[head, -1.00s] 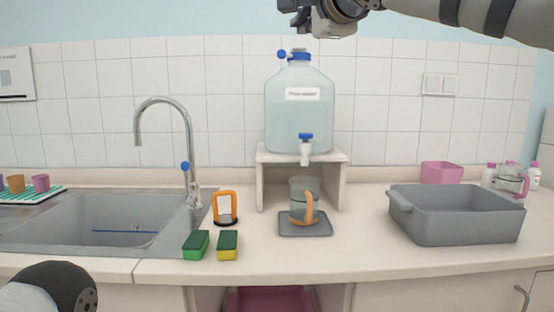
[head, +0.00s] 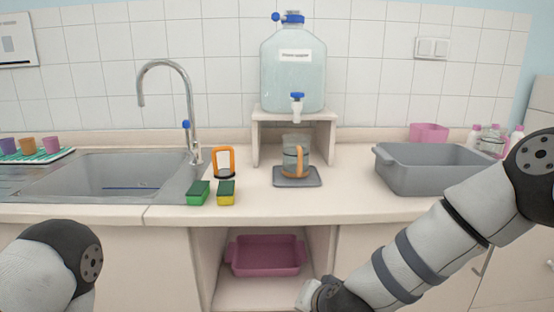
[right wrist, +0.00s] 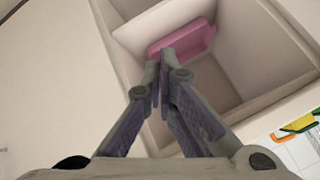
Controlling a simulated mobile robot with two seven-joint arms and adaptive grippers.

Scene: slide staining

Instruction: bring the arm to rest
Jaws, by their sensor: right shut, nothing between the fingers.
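My right arm (head: 430,245) comes in from the right in the head view and reaches down in front of the counter. Its gripper is cut off at the bottom edge there. In the right wrist view my right gripper (right wrist: 160,92) has its fingers together with nothing between them, in front of the open shelf under the counter. Only a rounded link of my left arm (head: 55,265) shows at the bottom left; the left gripper is out of the picture.
A pink tub (head: 265,256) sits in the open shelf. On the counter are a water canister (head: 292,75) on a stand, a jug (head: 295,152) on a grey tray (head: 297,182), two sponges (head: 199,193), a grey basin (head: 430,176) and a sink (head: 110,175). The counter front is near my right arm.

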